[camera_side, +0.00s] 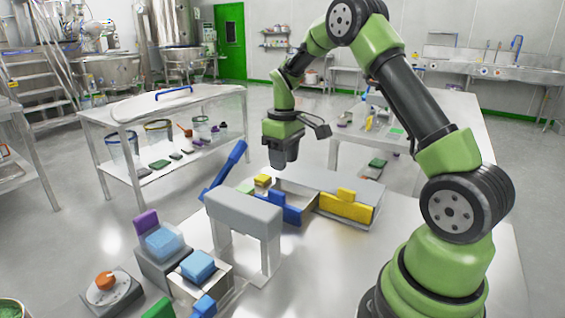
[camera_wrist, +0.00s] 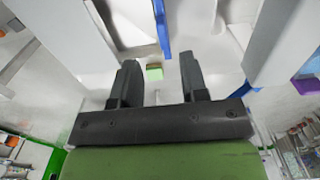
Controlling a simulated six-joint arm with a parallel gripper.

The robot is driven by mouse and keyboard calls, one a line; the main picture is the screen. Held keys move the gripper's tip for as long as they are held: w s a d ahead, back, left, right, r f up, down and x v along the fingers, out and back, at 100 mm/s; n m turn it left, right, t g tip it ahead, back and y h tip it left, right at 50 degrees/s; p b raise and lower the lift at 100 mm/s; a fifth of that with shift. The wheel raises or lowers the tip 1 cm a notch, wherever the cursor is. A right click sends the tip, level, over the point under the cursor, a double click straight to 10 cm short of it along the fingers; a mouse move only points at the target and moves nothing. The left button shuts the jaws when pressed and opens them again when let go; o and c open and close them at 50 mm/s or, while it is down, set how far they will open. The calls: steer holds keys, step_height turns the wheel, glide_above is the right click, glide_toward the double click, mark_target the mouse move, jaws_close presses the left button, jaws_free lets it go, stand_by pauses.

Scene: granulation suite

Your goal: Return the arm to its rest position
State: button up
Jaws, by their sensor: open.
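My green arm rises from its base at the right of the side view and bends over the worktable (camera_side: 395,240). My gripper (camera_side: 285,163) hangs pointing down above the back part of the table. In the wrist view the two dark fingers (camera_wrist: 158,82) stand apart with nothing held between them. A light green block (camera_wrist: 154,72) shows beyond the fingertips; it also shows in the side view (camera_side: 245,188).
Below my gripper are a yellow-fronted drawer (camera_side: 346,206), a blue-fronted drawer (camera_side: 285,208) and a small yellow block (camera_side: 263,180). The table's right part looks clear.

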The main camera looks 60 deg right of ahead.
steer(key=s+a+r+m+t, duration=0.1)
steer(key=s+a+r+t, duration=0.1)
steer(key=s+a+r, duration=0.45)
steer(key=s+a+r+m+t, duration=0.2)
steer(key=s+a+r+t, duration=0.1)
steer(key=a+r, duration=0.5)
steer(key=s+a+m+t+y, duration=0.1)
steer(key=s+a, duration=0.3)
steer(key=s, duration=0.5)
steer(key=shift+s+r+t+y, duration=0.15)
steer(key=shift+r+t+y, duration=0.25)
steer(key=shift+t+y, duration=0.15)
